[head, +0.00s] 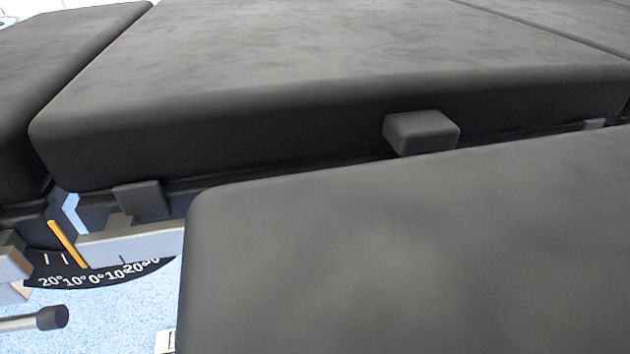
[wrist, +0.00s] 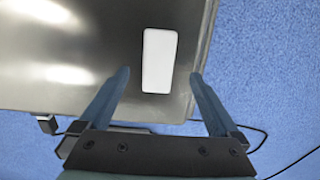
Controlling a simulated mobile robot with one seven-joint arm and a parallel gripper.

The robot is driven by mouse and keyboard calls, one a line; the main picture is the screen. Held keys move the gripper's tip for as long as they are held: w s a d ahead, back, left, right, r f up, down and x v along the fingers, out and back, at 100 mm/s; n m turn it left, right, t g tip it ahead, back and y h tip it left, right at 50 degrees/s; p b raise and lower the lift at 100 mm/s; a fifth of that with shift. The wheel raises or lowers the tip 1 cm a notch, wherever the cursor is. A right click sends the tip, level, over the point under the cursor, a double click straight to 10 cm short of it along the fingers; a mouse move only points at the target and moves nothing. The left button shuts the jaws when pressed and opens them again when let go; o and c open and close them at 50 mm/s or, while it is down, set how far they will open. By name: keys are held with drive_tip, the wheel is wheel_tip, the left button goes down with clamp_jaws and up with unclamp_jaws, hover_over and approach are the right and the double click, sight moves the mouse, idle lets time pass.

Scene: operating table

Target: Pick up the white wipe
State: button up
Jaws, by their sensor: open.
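The white wipe (wrist: 158,60) shows in the wrist view as a small white rectangle lying on a dark, shiny flat surface (wrist: 90,25), near that surface's right edge. My gripper (wrist: 160,76) is open, with its two blue-grey fingers spread to the left and right of the wipe in the picture. The fingers are empty, and the lower end of the wipe lies between the fingertips in the picture. I cannot tell how far the fingers are above the surface. The head view shows neither the wipe nor my gripper.
Black padded sections of the operating table (head: 300,50) fill the head view. A dark block (head: 422,132) juts from its side. An angle scale (head: 95,275) and a rod end (head: 52,317) are at lower left. Blue floor (wrist: 265,60) and a dark cable (wrist: 262,135) lie right of the surface.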

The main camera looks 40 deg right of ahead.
drive_tip(key=f+b, duration=0.2)
drive_tip(key=f, duration=0.1)
drive_tip(key=f+b, duration=0.1)
drive_tip(key=b, duration=0.1)
drive_tip(key=shift+d+f, duration=0.3)
drive_tip(key=shift+f, duration=0.05)
drive_tip(key=shift+r, duration=0.1)
drive_tip(key=c, duration=1.4)
drive_tip(key=shift+c, duration=0.2)
drive_tip(key=shift+r, duration=0.1)
